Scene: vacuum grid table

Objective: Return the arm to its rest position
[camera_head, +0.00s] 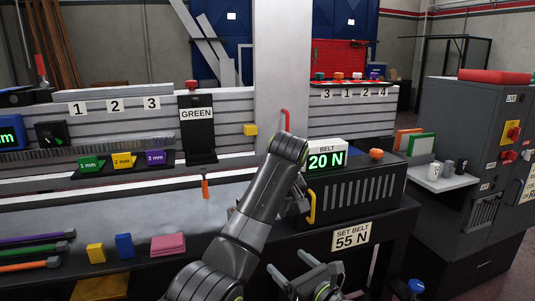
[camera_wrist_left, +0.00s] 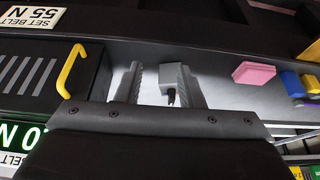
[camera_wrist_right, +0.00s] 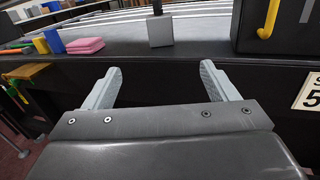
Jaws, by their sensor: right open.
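My right gripper (camera_head: 290,260) is low in front of the bench in the head view, empty. Its two fingers stand wide apart in the right wrist view (camera_wrist_right: 160,70), with nothing between them. The block also shows in the right wrist view (camera_wrist_right: 160,31).
The belt box (camera_head: 352,192), reading 20 N, with a yellow handle (camera_head: 311,207), stands right of my left arm. Pink (camera_head: 168,244), blue (camera_head: 124,245) and yellow (camera_head: 96,252) blocks lie on the bench at left. A dark cabinet (camera_head: 465,165) stands at far right.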

